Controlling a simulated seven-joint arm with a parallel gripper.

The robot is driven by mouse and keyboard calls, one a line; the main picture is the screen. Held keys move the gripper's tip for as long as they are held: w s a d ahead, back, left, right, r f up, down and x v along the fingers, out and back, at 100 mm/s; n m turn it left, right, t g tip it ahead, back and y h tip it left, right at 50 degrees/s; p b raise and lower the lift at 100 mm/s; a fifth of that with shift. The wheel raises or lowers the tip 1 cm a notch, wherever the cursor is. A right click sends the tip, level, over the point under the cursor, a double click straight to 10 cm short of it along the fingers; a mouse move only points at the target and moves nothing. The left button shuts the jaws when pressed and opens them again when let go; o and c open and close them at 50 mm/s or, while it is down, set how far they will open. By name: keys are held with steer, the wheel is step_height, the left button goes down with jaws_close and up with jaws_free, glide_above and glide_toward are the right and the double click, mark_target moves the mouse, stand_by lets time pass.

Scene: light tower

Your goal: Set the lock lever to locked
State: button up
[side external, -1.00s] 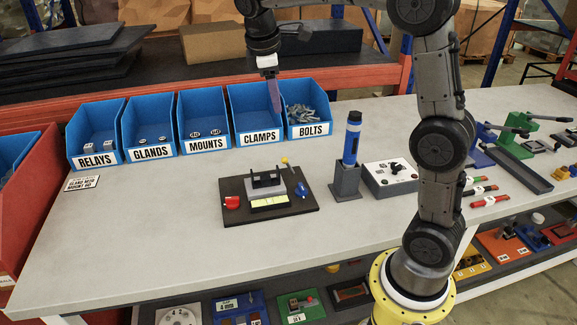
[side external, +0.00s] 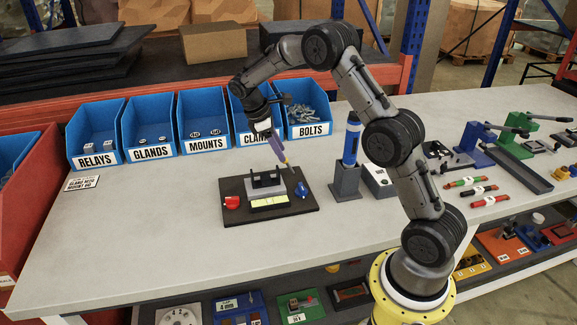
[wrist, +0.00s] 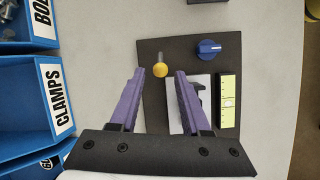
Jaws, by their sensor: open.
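The lever with a yellow ball knob (wrist: 160,70) and a short metal rod stands at the back edge of the dark base plate (wrist: 153,110). In the side view its yellow knob (side external: 287,163) is partly hidden by my fingers. My gripper (wrist: 160,74) is open, and its purple fingers show empty. In the wrist view the knob appears between and slightly beyond the fingertips; I cannot tell if they touch. In the side view my gripper (side external: 280,155) tilts down above the plate's back edge. A blue knob (wrist: 209,47) and a red knob (side external: 231,202) are on the plate.
Blue bins stand behind, including the CLAMPS bin (wrist: 45,98). A blue flashlight in a holder (side external: 346,180) stands to the right.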

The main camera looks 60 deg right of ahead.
mark_target(288, 165)
steer(key=x, duration=0.7)
steer(key=shift+f, duration=0.15)
steer(key=shift+c, duration=0.2)
jaws_close()
stand_by(1.0)
